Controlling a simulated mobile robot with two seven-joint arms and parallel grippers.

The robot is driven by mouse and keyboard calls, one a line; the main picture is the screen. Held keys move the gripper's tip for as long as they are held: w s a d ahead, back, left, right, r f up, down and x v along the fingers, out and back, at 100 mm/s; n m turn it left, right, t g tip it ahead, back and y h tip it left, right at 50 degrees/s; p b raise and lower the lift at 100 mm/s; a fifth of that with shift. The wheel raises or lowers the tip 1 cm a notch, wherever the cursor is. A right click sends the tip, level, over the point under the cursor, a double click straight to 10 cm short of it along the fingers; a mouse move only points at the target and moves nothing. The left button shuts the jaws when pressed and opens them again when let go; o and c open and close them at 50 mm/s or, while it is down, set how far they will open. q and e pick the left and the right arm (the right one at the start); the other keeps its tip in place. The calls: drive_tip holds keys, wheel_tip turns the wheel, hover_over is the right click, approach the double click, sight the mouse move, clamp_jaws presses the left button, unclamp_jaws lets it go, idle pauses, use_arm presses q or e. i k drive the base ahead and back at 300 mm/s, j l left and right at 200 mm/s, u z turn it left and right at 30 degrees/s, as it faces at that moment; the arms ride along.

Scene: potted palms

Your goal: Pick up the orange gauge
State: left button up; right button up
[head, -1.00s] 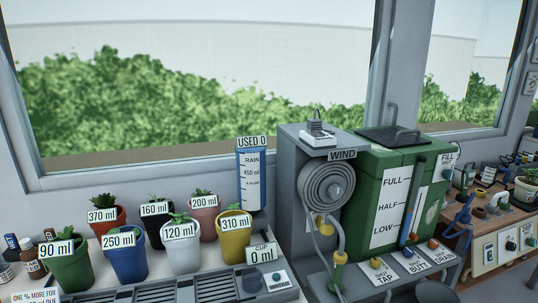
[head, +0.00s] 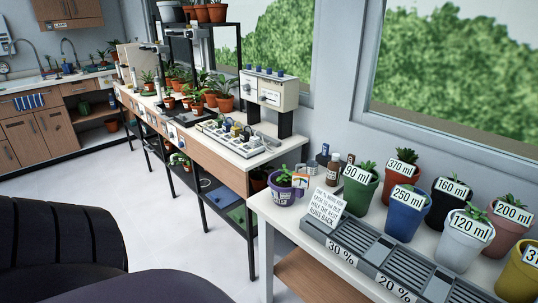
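I cannot make out an orange gauge for certain. A small white item with an orange patch (head: 300,177) stands behind the purple pot (head: 284,188) at the left end of the near bench; it is too small to tell what it is. Neither of my grippers is in view.
The near bench holds a grey slatted tray (head: 375,255), a white sign (head: 327,205) and several coloured labelled pots, such as the blue pot (head: 405,220). A brown bottle (head: 333,172) stands behind. A long bench (head: 215,150) with plants runs back left; the floor (head: 190,225) is clear.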

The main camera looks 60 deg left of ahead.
sight(299, 180)
drive_tip(key=u, duration=1.3)
drive_tip(key=j+z, duration=0.15)
drive_tip(key=j, duration=0.2)
drive_tip(key=k+j+z, duration=0.1)
drive_tip(key=j, duration=0.25)
drive_tip(key=k+j+z, duration=0.15)
drive_tip(key=j, duration=0.2)
drive_tip(key=j+z, duration=0.15)
drive_tip(key=j, duration=0.2)
drive_tip(key=k, duration=0.05)
